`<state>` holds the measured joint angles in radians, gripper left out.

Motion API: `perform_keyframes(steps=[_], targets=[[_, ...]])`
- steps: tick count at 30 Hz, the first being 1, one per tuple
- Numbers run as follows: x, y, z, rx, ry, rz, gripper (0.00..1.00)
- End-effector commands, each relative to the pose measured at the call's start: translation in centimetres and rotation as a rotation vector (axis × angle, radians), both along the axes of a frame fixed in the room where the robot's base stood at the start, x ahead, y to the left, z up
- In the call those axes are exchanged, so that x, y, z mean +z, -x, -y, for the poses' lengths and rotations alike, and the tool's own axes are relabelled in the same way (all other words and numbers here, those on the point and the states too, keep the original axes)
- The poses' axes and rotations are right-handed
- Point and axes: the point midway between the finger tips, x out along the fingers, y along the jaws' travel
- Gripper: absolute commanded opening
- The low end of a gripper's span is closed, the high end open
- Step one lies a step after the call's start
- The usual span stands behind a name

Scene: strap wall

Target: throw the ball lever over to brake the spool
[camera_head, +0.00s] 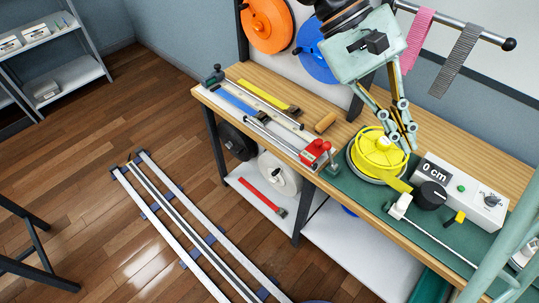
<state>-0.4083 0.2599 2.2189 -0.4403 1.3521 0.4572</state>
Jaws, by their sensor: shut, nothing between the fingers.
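The yellow spool (372,158) lies flat on a round grey base on the green mat, with yellow strap leading off its right side. My gripper (410,146) is over the right side of the spool, pointing down, shut and empty. I cannot tell if its tips touch the spool. No lever with a ball is clearly made out. A dark round knob (433,195) stands right of the spool, in front of the display box. A small white fitting (400,206) sits near the strap's end. My gripper and arm hide part of the spool's far right side.
The display box (467,191) reads "0 cm" and stands right of the spool. A yellow-headed piece (458,218) is in front of it. A red clamp (316,151) sits on the rail left of the spool. Orange (267,22) and blue (312,52) reels hang behind the bench.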

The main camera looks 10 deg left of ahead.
Motion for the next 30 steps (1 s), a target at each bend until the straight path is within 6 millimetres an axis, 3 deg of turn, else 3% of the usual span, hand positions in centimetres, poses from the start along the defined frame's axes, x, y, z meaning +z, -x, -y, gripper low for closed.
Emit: perform_keyframes(steps=[30], targets=[[-5.2, -7.0, -5.6, 0.128, 0.31, -0.017, 0.0]])
